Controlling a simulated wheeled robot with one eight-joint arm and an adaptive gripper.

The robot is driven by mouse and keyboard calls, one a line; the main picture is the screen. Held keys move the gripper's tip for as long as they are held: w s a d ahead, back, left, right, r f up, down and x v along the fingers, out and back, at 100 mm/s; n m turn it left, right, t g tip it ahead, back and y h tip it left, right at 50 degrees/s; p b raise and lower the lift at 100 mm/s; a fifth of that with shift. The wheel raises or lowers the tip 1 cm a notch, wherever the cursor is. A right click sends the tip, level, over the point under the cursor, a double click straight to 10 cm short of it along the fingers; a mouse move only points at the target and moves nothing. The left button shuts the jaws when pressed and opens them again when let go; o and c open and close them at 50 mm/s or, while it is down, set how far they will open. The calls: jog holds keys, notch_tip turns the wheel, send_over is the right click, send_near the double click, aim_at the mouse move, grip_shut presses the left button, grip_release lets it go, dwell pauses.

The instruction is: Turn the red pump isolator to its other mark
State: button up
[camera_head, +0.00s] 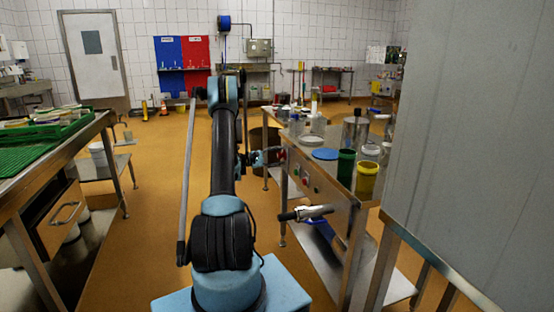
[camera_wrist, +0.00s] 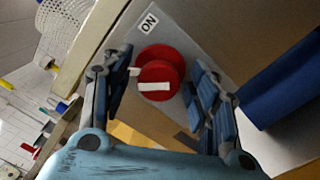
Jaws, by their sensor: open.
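The red pump isolator (camera_wrist: 160,68) is a round red knob with a white bar across its face, in the middle of the wrist view. A small white mark shows at its left edge. A white label reading "ON" (camera_wrist: 148,21) is on the plate above it. The white bar lies nearly level in this view and does not point at "ON". My gripper (camera_wrist: 163,72) is open, with one finger on each side of the knob; contact cannot be told.
The steel table (camera_head: 326,187) carries a green cup (camera_head: 346,168), a yellow cup (camera_head: 367,181) and a blue disc (camera_head: 325,154). A pipe-like fitting (camera_head: 305,213) sticks out below. A large grey panel (camera_head: 470,130) closes the right. Open floor (camera_head: 150,190) lies left.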

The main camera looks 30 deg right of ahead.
jog(key=v, duration=1.1)
jog(key=shift+w+a, duration=0.2)
jog(key=shift+a, duration=0.2)
jog(key=s+a+r+t+y, duration=0.2)
jog(key=s+a+r+y, duration=0.35)
jog(key=r, duration=0.55)
jog(key=s+a+r+t+y, duration=0.2)
jog(key=s+a+r+y, duration=0.15)
jog(key=s+a, duration=0.75)
jog(key=s+a+f+m+t+y, duration=0.1)
jog(key=s+a+f+y, duration=0.3)
jog(key=s+a, duration=0.8)
jog(key=s+a+f+m+t+y, duration=0.1)
jog(key=s+a+f+y, duration=0.4)
jog(key=s+a, duration=0.7)
jog(key=s, duration=0.4)
jog(key=shift+f+m, duration=0.2)
jog(key=shift+m, duration=0.1)
jog(key=shift+a, duration=0.1)
